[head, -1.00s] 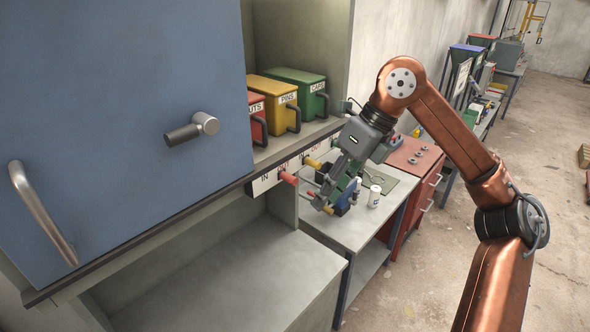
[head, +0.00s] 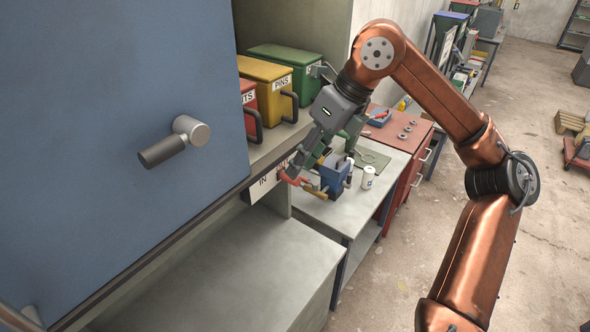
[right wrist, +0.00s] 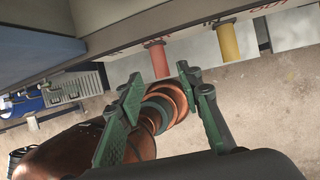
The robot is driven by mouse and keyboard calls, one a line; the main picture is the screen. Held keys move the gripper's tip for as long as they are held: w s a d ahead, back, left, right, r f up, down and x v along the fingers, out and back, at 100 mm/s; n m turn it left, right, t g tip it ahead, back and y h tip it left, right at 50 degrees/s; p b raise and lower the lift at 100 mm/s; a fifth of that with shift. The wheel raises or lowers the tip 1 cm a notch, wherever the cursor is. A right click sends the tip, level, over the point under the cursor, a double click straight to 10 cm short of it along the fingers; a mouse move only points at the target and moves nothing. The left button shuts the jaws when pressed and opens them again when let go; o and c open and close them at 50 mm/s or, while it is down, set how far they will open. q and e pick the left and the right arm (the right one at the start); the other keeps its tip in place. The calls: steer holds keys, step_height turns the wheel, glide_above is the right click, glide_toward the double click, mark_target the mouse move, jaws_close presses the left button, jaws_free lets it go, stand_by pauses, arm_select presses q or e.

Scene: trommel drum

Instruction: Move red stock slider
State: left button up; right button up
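The red stock slider (head: 292,179) sticks out from the labelled white strip under the shelf. In the right wrist view the red slider (right wrist: 159,60) shows as a red rod just beyond the fingertips, roughly in line with the gap between them. My right gripper (right wrist: 160,80) has its two green fingers apart, with nothing held between them. In the head view the right gripper (head: 308,165) is close to the red slider; I cannot tell there whether they touch. My left gripper is not in view.
A yellow slider (right wrist: 228,42) is beside the red one. Red, yellow (head: 268,84) and green bins stand on the shelf above. A blue door (head: 90,130) fills the left. A bench with a blue box (head: 335,177) and white can (head: 368,177) lies behind the gripper.

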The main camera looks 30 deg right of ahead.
steer(key=x, duration=0.2)
steer(key=shift+w+f, duration=0.15)
steer(key=shift+f, duration=0.1)
steer(key=shift+w+a+f, duration=0.1)
steer(key=shift+w+f, duration=0.1)
steer(key=shift+f, duration=0.1)
steer(key=shift+s+a+f, duration=0.1)
steer(key=c, duration=0.8)
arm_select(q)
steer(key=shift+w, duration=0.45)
arm_select(e)
jaws_close()
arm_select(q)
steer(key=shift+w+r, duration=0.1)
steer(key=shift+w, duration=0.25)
